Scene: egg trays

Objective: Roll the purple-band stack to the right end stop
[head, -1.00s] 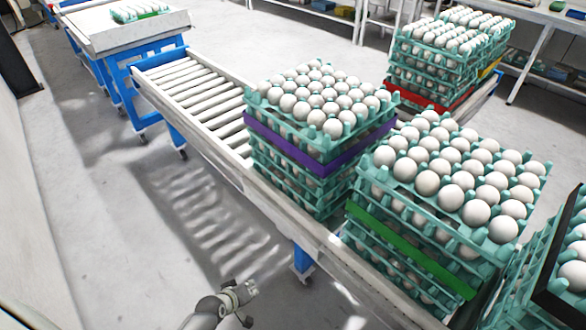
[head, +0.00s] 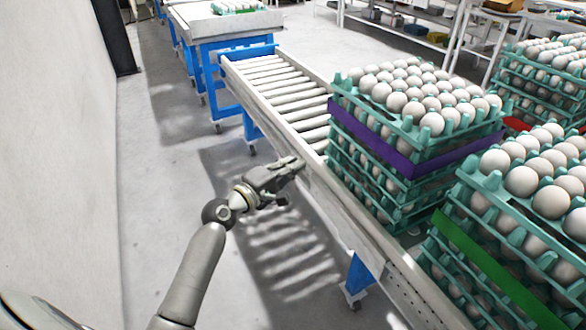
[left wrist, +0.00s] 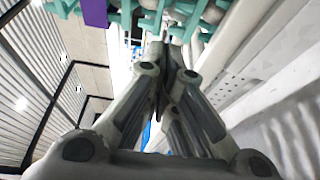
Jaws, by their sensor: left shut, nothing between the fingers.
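The purple-band stack is a pile of teal egg trays full of white eggs, with a purple band (head: 408,158) around it. It stands on the roller conveyor (head: 284,86), whose empty rollers show to its left in the head view. My left gripper (head: 300,164) is shut and empty, at the conveyor's near side rail, left of the stack and apart from it. In the left wrist view, my shut fingers (left wrist: 162,85) point toward teal trays and a piece of the purple band (left wrist: 95,13) at the top. My right gripper is not in view. The right end stop cannot be made out.
A green-band stack (head: 490,262) stands close to the right of the purple-band stack. A red-band stack (head: 515,124) stands behind at the right. A white table with blue legs (head: 225,28) holds a small egg tray at the far left. The floor on the near side is clear.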

